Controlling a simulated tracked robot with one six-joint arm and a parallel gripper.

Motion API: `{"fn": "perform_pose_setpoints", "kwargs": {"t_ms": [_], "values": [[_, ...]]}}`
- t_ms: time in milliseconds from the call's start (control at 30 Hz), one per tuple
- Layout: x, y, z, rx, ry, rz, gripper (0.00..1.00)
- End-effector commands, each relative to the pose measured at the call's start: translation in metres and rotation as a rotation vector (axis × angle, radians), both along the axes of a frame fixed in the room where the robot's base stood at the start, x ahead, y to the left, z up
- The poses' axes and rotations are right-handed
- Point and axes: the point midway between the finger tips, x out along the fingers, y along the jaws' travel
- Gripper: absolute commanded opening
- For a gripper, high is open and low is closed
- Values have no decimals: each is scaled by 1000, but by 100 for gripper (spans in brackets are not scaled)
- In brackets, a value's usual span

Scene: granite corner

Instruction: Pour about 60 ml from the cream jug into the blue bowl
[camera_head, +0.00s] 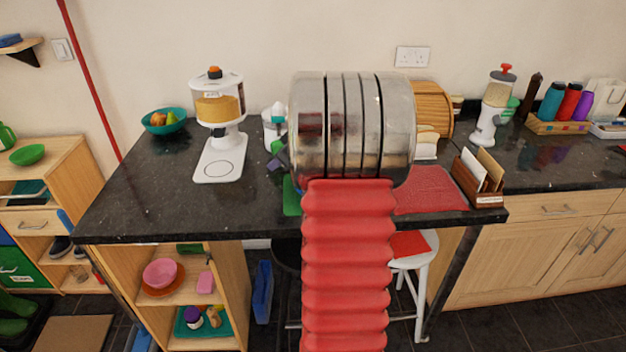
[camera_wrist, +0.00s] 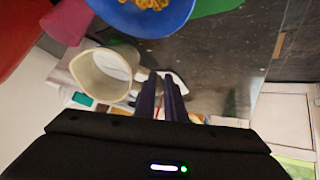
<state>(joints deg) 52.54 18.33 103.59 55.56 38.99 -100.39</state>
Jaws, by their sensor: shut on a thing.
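The cream jug (camera_wrist: 88,72) is in the wrist view, left of my fingers, with its open mouth turned towards the camera. Its inside looks pale; I cannot tell the liquid level. My gripper (camera_wrist: 162,80) has its dark fingers close together and is shut on the jug at its handle side. The blue bowl (camera_wrist: 148,27) is at the top of the wrist view, apart from the jug, with yellow pieces in it. No stream between jug and bowl shows. In the head view my arm hides the bowl and most of the gripper area.
A pink cup (camera_wrist: 66,22) is beside the bowl in the wrist view. A green mat (camera_wrist: 215,5) lies by the bowl. On the dark worktop (camera_head: 140,205) stand a dispenser (camera_head: 218,110), a teal fruit bowl (camera_head: 152,125) and a letter rack (camera_head: 480,185). The left front is clear.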

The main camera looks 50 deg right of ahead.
Motion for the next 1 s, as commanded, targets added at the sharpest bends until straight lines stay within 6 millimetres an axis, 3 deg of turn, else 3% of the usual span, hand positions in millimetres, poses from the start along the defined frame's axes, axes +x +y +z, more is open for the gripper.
{"fn": "perform_pose_setpoints", "kwargs": {"t_ms": [1000], "values": [[-3, 0, 3, -38, -207, 18, 0]]}}
